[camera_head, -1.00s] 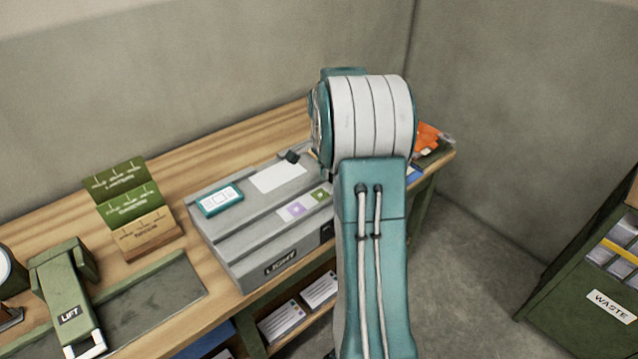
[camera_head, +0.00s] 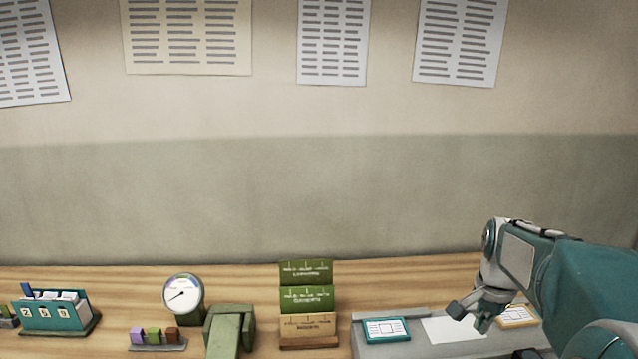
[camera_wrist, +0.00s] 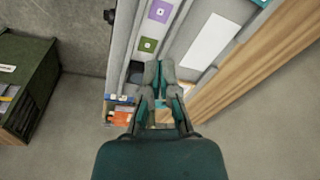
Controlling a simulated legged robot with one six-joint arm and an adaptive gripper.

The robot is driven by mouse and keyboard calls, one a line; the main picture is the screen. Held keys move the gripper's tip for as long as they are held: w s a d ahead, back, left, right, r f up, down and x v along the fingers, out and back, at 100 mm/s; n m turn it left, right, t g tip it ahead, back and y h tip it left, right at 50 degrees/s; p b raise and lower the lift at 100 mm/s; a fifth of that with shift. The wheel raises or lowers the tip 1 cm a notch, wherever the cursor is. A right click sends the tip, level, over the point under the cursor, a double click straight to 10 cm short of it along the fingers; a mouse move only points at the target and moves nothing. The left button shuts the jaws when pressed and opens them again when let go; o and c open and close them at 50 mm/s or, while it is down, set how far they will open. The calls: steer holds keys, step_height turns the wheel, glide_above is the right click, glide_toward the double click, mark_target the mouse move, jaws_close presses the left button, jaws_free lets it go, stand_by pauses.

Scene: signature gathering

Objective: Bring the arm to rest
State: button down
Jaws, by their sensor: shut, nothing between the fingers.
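My gripper (camera_head: 470,312) is at the lower right of the head view, at the end of my bent teal arm. It is in front of the grey sorting unit (camera_head: 362,335) on the bench, over or near a white sheet (camera_head: 440,328). In the wrist view my gripper (camera_wrist: 159,90) has its fingers together with nothing between them. Below it there are the grey unit's edge and the floor. Whether the fingers touch anything cannot be told.
A green card rack (camera_head: 306,300), a round dial (camera_head: 183,293), a green press (camera_head: 228,330) and a teal number box (camera_head: 55,312) stand along the bench. Paper sheets (camera_head: 333,40) hang on the wall. A dark green cabinet (camera_wrist: 28,85) stands across the floor in the wrist view.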

steer(key=s+a+r+n+t, duration=0.2)
steer(key=s+a+n+t, duration=0.2)
steer(key=s+a+n, duration=0.9)
steer(key=s+a, duration=0.5)
steer(key=a, duration=0.1)
steer(key=shift+s+r+y, duration=0.15)
steer(key=shift+r+y, duration=0.05)
steer(key=shift+y, duration=0.1)
